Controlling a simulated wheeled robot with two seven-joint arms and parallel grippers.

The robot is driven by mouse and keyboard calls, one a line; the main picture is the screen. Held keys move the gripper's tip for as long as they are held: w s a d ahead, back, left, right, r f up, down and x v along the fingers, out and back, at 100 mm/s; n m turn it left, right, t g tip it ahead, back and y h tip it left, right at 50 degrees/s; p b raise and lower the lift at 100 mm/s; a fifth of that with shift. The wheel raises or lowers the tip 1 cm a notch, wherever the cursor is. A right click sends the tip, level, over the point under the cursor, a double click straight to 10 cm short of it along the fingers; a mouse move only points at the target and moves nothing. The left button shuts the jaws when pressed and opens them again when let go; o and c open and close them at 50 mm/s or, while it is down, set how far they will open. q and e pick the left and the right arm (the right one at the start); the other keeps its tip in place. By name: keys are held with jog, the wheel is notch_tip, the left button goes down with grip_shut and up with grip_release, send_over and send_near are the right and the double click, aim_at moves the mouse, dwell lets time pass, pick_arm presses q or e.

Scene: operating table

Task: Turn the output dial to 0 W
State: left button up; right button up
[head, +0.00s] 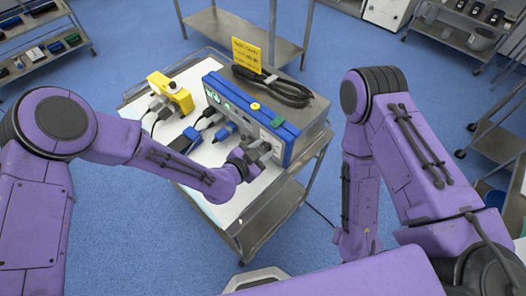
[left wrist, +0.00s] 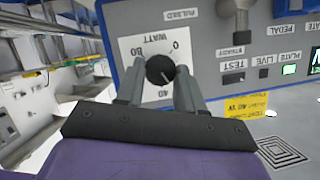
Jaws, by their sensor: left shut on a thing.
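The output dial (left wrist: 160,70) is a round black knob on a white plate marked WATT, with 0, 40 and 80 around it. It sits on the grey front panel of a blue-edged unit (head: 252,107) on the cart. In the left wrist view my left gripper (left wrist: 159,88) has one finger on each side of the knob and is shut on it. A small pale mark on the knob seems to point toward the lower right of the picture, away from the 0. In the head view my left gripper (head: 250,160) hides the dial. My right gripper is out of view.
A yellow device (head: 171,94) and several plugs with cables stand left of the unit on the white cart top (head: 225,210). A coiled black cable (head: 275,88) and a yellow sign (head: 246,54) are on top.

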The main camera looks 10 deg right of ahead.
pick_arm(q)
jog(key=n+b, duration=0.1)
jog(key=n+g+b, duration=0.1)
jog(key=n+h+b, duration=0.1)
jog(key=shift+w+a+f+g, duration=0.2)
jog(key=shift+f+g, duration=0.05)
jog(key=shift+g, duration=0.15)
jog(key=n+g+h+b, duration=0.1)
jog(key=n+b, duration=0.1)
jog(key=b, duration=0.2)
jog(key=f+n+h+b, duration=0.1)
jog(key=n+b, duration=0.1)
jog(key=b, duration=0.2)
jog(key=n+g+b, duration=0.1)
jog(key=b, duration=0.3)
jog(key=shift+w+a+f+n+g+h, duration=0.15)
jog(key=shift+w+a+n+g+h, duration=0.15)
jog(key=shift+w+n+h, duration=0.1)
jog(key=n+h+b, duration=0.1)
jog(key=n+b, duration=0.1)
jog(key=b, duration=0.4)
jog(key=n+g+h+b, duration=0.1)
jog(key=n+b, duration=0.2)
jog(key=b, duration=0.3)
jog(key=shift+h+b, duration=0.3)
jog(key=shift+b, duration=0.1)
jog(key=shift+r+n+h+b, duration=0.3)
jog(key=shift+n+h+b, duration=0.1)
jog(key=shift+n+b, duration=0.8)
jog(key=shift+d, duration=0.1)
